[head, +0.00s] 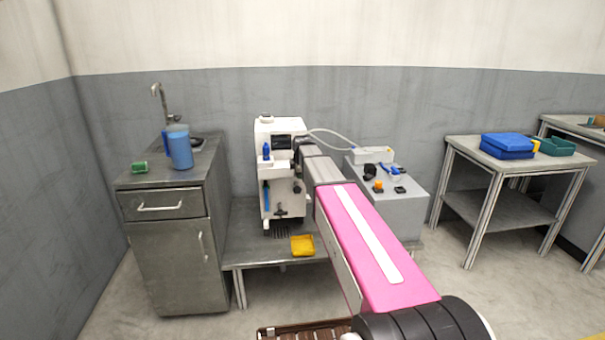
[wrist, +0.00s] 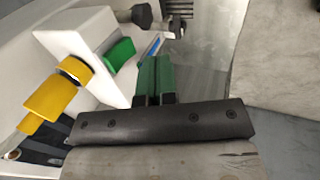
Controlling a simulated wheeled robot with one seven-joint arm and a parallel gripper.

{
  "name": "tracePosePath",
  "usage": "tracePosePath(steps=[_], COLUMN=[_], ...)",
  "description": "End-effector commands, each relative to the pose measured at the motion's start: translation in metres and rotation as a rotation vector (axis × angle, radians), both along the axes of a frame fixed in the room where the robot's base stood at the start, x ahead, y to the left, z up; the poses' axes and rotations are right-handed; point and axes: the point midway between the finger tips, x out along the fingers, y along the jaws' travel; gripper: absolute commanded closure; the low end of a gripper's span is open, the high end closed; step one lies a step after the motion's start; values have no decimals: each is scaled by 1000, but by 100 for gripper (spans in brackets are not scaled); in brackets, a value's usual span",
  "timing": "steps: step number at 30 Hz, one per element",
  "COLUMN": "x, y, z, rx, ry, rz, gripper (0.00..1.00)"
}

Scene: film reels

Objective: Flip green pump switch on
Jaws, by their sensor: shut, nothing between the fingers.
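The white machine (head: 267,205) stands on a low metal table in the head view. In the wrist view a small green piece (wrist: 120,53), which looks like the green pump switch, sticks out from a white block (wrist: 85,45) on it. I cannot tell from this angle which position it is in. My gripper (wrist: 155,62) has green fingers, shut together and empty, just right of the green piece. A small gap seems to show between them. In the head view my arm reaches the machine's right side, and the fingertips cannot be made out.
A yellow knob (wrist: 52,95) projects from the white block, left of my fingers. A black knob (wrist: 140,15) is beyond them. A yellow tray (head: 302,245) lies before the machine. A grey cabinet (head: 390,210) with small items stands right; a sink cabinet (head: 175,250) stands left.

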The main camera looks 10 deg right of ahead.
Motion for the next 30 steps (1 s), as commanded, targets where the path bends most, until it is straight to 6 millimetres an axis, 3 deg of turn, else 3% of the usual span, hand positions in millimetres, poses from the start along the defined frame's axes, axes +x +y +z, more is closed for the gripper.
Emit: tracePosePath(steps=[6,15,30], x=[-14,-27,-30], y=[0,0,0], z=[43,84,95], rx=[0,0,0], ry=[-3,-1,0], rz=[0,0,0], gripper=[100,100,100])
